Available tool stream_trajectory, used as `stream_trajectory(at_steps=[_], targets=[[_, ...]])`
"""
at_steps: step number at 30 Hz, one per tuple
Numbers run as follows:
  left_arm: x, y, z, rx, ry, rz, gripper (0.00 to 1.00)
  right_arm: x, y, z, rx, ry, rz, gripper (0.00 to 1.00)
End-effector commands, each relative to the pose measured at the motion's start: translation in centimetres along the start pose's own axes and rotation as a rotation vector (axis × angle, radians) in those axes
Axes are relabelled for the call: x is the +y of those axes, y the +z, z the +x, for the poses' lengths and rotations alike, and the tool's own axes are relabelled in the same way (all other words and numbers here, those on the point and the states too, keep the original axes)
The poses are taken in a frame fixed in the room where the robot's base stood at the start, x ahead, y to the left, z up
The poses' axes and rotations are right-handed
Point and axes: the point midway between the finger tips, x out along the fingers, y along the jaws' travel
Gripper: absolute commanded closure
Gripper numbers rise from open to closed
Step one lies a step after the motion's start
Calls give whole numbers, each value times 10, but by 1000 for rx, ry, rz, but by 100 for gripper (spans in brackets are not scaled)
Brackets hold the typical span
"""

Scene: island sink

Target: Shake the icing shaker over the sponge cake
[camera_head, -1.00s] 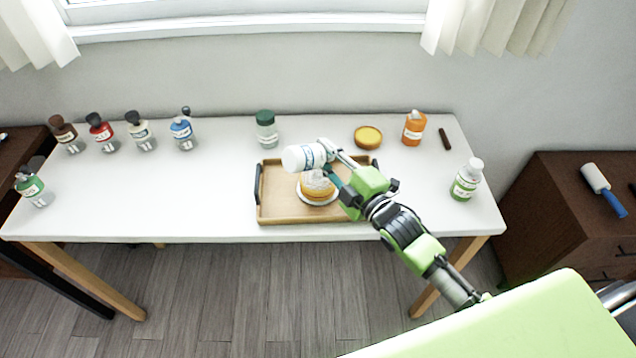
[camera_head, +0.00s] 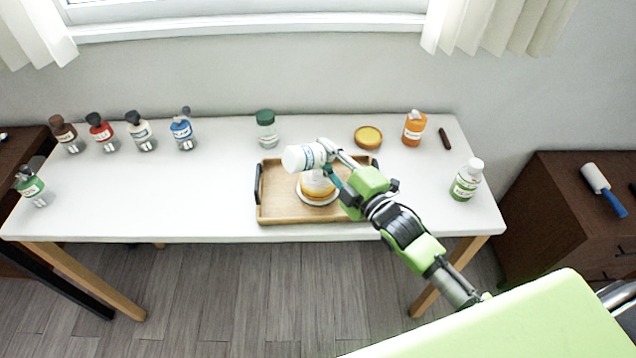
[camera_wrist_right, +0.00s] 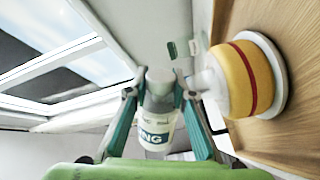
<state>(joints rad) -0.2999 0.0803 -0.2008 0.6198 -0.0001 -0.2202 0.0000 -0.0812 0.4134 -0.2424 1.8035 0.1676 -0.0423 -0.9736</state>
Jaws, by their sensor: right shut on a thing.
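My right gripper (camera_head: 335,160) is shut on the white icing shaker (camera_head: 302,157) and holds it tilted, nearly on its side, above the cake. In the right wrist view the shaker (camera_wrist_right: 157,125) sits between the two fingers, with its lettering partly showing. The sponge cake (camera_head: 318,190) is yellow with a red band and a white top, on a white plate in the wooden tray (camera_head: 280,212). The cake also shows in the right wrist view (camera_wrist_right: 242,80), with a pale white patch at its top. My left gripper is out of view.
Several bottles stand along the back left of the white table, such as a blue one (camera_head: 182,132). A green-lidded jar (camera_head: 266,130), a yellow bowl (camera_head: 368,137), an orange bottle (camera_head: 413,130) and a green-white bottle (camera_head: 467,181) stand around the tray. The table's left middle is clear.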

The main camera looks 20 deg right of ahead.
Motion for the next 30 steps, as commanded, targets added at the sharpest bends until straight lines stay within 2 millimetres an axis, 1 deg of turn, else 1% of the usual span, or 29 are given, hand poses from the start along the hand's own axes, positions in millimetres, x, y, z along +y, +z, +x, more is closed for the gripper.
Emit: stream_trajectory(at_steps=[7, 9, 11, 15, 18, 21, 24, 30], targets=[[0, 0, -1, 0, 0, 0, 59, 2, -1, 0, 1, 2, -3, 100], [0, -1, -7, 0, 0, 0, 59, 7, -3, 0, 1, 2, -36, 100], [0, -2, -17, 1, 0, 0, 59, 16, -7, 0, 1, 2, -100, 100], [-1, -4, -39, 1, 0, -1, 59, 39, -16, 0, 1, 3, -329, 100], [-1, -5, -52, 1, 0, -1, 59, 54, -22, 0, 1, 3, -499, 100], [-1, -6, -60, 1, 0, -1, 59, 64, -25, 0, 0, 2, -641, 100], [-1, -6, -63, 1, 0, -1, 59, 67, -27, 0, 0, 1, -720, 100], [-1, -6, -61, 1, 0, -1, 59, 66, -27, 0, 0, 2, -737, 100]])
